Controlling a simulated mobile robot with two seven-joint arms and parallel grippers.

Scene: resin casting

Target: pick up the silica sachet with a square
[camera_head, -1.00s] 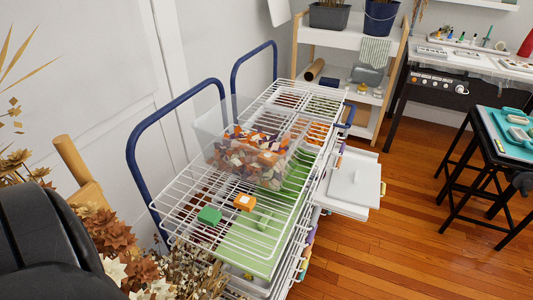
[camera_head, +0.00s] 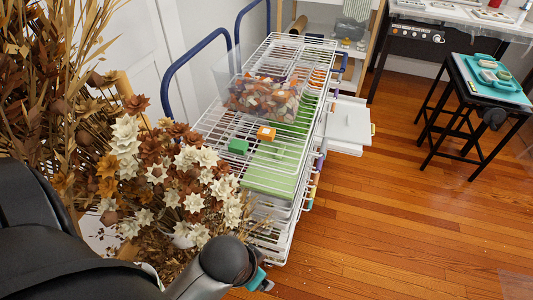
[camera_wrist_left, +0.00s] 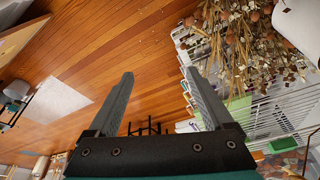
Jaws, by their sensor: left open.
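A clear bin (camera_head: 229,72) on a white wire rack holds many small orange, white and brown pieces that look like sachets (camera_head: 262,97). They are too small to tell which one bears a square. An orange block (camera_head: 266,133) with a pale top and a green block (camera_head: 238,146) sit on the rack in front of the bin. My left gripper, partly seen as a teal piece (camera_head: 258,279), is low in front of the rack, well apart from the bin. In the left wrist view its jaws (camera_wrist_left: 158,76) are open and empty. My right gripper is not in view.
Dried flowers (camera_head: 170,170) crowd the left, beside my left arm and the rack's near end. The wire rack (camera_head: 212,118) has blue handles. A black stool (camera_head: 468,128) with a teal tray stands right. Open wooden floor (camera_head: 400,220) lies between.

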